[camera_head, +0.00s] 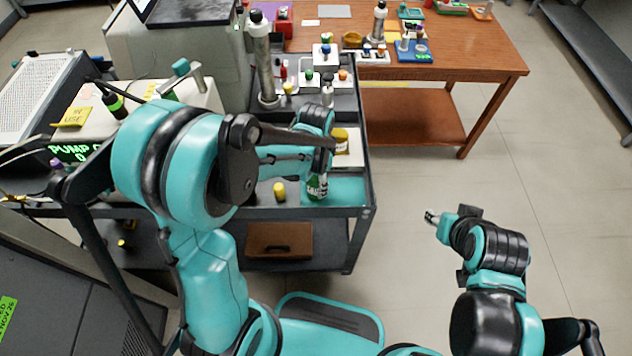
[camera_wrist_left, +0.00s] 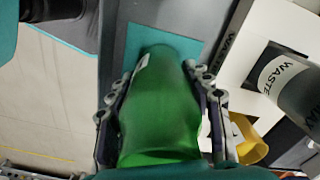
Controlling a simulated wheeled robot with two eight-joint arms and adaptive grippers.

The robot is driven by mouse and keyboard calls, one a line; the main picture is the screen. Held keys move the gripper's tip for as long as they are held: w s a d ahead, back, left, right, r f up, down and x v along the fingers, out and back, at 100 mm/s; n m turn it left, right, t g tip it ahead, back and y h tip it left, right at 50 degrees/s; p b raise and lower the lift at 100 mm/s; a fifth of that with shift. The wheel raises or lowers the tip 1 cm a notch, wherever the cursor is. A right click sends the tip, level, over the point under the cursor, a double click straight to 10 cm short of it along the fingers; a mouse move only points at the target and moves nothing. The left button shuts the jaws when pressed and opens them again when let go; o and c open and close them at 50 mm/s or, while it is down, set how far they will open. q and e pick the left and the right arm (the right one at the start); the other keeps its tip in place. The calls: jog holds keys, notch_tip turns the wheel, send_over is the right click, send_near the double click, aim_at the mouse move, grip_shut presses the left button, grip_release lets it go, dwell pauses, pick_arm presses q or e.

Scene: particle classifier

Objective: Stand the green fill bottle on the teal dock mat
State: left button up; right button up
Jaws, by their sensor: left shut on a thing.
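The green fill bottle (camera_head: 316,188) is held between the fingers of my left gripper (camera_head: 318,178), over the left part of the teal dock mat (camera_head: 347,193) near the front right corner of the cart. In the left wrist view the green bottle (camera_wrist_left: 158,105) fills the middle, with a finger on each side. Part of the teal mat (camera_wrist_left: 180,38) shows beyond the bottle's far end. I cannot tell whether the bottle touches the mat. My right gripper (camera_head: 431,216) is out over the floor, away from the cart, too small to judge its fingers.
A yellow-topped container (camera_head: 340,136) stands behind the mat, and a small yellow vial (camera_head: 279,190) stands to its left. The left wrist view shows a bottle labelled WASTE (camera_wrist_left: 292,82) on the right. A wooden table (camera_head: 480,60) is behind; floor right of the cart is clear.

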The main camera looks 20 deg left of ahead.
pick_arm(q)
jog(key=o, duration=1.4)
jog(key=shift+f, duration=0.1)
notch_tip(320, 180, up, 11)
jog(key=p, duration=0.4)
jog(key=shift+s+r, duration=0.1)
jog(key=shift+r, duration=0.6)
jog(key=s+a+r+n+t, duration=0.1)
jog(key=s+r+n+t, duration=0.1)
jog(key=s+n, duration=0.1)
jog(key=s+a+r+n+t, duration=0.2)
jog(key=s+n, duration=0.1)
jog(key=s+a+r+n+t, duration=0.1)
jog(key=s+r+n+t, duration=0.1)
jog(key=s+n+t, duration=0.1)
jog(key=shift+s+a+r, duration=0.25)
jog(key=shift+s+a, duration=0.05)
jog(key=shift+s, duration=0.25)
